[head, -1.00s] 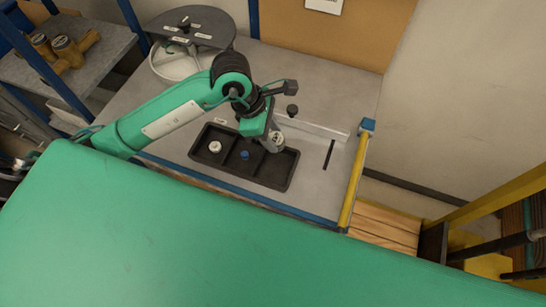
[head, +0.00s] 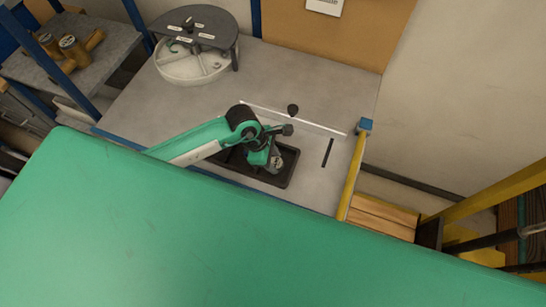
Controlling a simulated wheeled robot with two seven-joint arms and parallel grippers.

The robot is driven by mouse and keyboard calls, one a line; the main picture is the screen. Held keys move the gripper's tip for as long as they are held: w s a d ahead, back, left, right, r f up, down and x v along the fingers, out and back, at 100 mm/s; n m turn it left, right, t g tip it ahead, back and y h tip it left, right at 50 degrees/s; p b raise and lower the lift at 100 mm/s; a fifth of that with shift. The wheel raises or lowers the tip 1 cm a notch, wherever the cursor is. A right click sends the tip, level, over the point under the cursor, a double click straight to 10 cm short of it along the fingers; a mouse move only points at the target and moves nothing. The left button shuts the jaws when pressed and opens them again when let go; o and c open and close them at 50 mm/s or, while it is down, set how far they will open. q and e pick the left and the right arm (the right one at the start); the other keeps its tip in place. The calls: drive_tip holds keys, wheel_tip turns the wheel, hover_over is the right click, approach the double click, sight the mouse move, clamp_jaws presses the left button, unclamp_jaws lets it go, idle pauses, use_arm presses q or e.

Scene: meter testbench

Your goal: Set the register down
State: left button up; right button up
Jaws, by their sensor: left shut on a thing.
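My left gripper (head: 274,162) is shut on the register (head: 277,163), a small pale round piece. The gripper points down over the right part of the black tray (head: 287,180). I cannot tell whether the register touches the tray floor. My right gripper does not show.
A round grey stand (head: 200,27) over a white divided dish (head: 190,68) is at the back left. A yellow rail (head: 352,175) bounds the bench at right.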

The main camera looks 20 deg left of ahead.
use_arm(q)
drive_tip(key=shift+f, duration=0.1)
drive_tip(key=o, duration=1)
drive_tip(key=b+v, duration=0.3)
drive_tip(key=v, duration=0.9)
drive_tip(key=shift+d, duration=0.1)
